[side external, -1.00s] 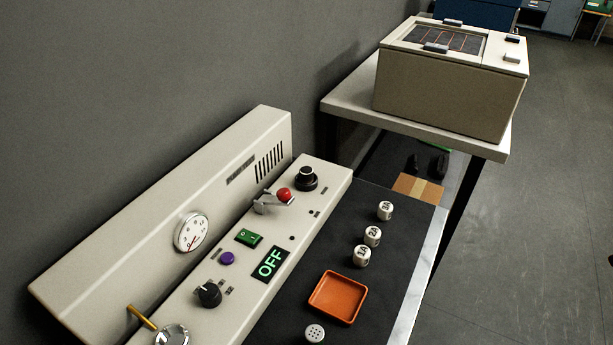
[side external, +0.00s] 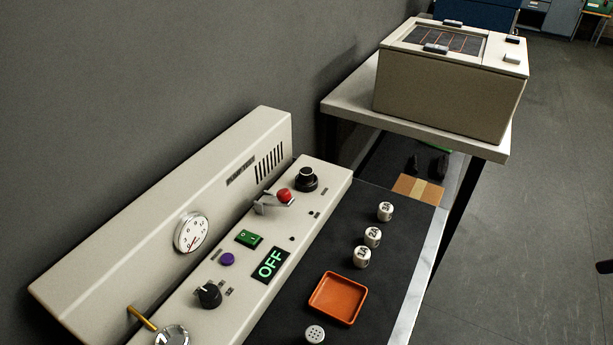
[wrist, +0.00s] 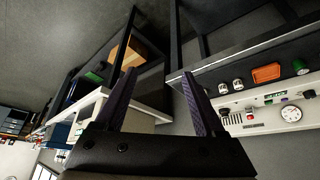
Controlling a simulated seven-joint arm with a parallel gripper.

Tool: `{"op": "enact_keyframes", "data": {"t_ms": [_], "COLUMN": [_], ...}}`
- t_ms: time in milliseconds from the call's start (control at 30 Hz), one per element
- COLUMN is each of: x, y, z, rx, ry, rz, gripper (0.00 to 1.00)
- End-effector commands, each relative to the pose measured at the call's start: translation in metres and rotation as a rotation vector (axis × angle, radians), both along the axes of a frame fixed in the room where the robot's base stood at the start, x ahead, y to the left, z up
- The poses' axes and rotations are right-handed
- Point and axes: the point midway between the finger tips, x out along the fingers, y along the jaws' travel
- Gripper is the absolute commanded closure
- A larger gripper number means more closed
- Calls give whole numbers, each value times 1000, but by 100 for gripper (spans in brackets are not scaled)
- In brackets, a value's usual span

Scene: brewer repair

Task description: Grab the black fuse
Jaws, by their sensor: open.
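Three white cylinders marked 1A (side external: 362,257), 2A (side external: 372,237) and 3A (side external: 385,211) stand in a row on the dark mat. My gripper (wrist: 158,74) is open and empty in the wrist view, its two dark fingers apart. It is away from the panel, which shows at the right of that view. A dark shape at the right edge of the side view is too cropped to identify.
An orange tray (side external: 338,298) lies on the mat, with a round perforated cap (side external: 314,333) near it. The panel carries a red-tipped lever (side external: 283,195), a green switch (side external: 249,238), an OFF display (side external: 270,264) and a gauge (side external: 191,232). A cream box (side external: 447,97) stands on the back table.

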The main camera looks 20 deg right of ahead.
Motion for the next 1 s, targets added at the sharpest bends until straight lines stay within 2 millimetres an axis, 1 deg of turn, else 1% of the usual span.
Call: {"op": "enact_keyframes", "data": {"t_ms": [167, 267, 367, 400, 467, 500, 567, 600, 667, 700, 767, 800, 833, 867, 900, 967, 1000], "x": [0, 0, 14, 23, 38, 50, 69, 83, 104, 119, 143, 160, 172, 184, 200, 223, 239], "y": [0, 1, 6, 9, 14, 18, 25, 30, 39, 46, 57, 65, 71, 78, 87, 102, 112], "z": [0, 1, 30, 42, 62, 74, 92, 103, 118, 127, 139, 146, 150, 153, 156, 159, 160], "rx": [-5, -24, -45, -50, -59, -62, -69, -72, -75, -77, -79, -80, -79, -78, -78, -74, -73], "ry": [0, 2, -59, -77, -99, -112, -129, -138, -149, -156, -166, -172, -175, -178, -182, -186, -188], "rz": [10, 56, 135, 165, 217, 251, 305, 342, 397, 433, 490, 527, 553, 580, 615, 665, 697], "gripper": [29, 29, 29, 29, 29, 29, 29, 29, 29, 29, 29, 29, 29, 29, 29, 29, 29]}}
